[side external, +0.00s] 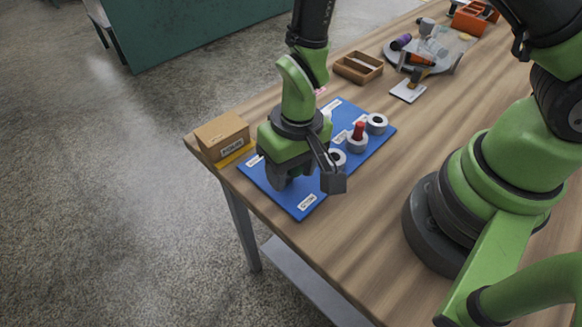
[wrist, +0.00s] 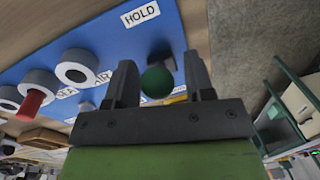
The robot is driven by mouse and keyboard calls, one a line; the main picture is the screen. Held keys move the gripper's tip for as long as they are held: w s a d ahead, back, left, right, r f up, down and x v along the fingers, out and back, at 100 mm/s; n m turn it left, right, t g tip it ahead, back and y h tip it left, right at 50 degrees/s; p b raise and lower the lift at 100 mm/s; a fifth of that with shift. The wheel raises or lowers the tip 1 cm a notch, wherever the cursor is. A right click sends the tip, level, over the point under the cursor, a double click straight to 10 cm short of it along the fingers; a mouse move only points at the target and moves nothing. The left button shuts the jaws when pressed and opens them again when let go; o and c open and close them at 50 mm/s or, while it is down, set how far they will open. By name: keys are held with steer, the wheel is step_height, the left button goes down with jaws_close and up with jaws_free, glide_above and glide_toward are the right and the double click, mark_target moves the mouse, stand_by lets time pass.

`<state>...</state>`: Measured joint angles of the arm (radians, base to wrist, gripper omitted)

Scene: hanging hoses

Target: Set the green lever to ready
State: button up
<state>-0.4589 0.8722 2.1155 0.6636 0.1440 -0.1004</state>
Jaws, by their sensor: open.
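The green lever's round knob (wrist: 157,82) shows in the wrist view between the two fingers of my gripper (wrist: 160,80). My gripper is open, with a visible gap on either side of the knob; I cannot tell how deep the knob sits between the fingers. In the side external view my gripper (side external: 307,181) points down over the near-left part of the blue panel (side external: 314,187) and hides the green lever. A white HOLD label (wrist: 141,14) lies on the panel beyond the knob in the wrist view. No label reading "ready" is legible.
A red lever (side external: 359,130) stands among white ring sockets (side external: 376,121) on the panel. A cardboard box (side external: 222,137) sits left of it at the table edge. A wooden tray (side external: 358,67) and a round tray of tools (side external: 436,59) lie farther back.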

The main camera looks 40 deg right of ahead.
steer(key=shift+f, duration=0.25)
steer(key=shift+c, duration=0.2)
jaws_close()
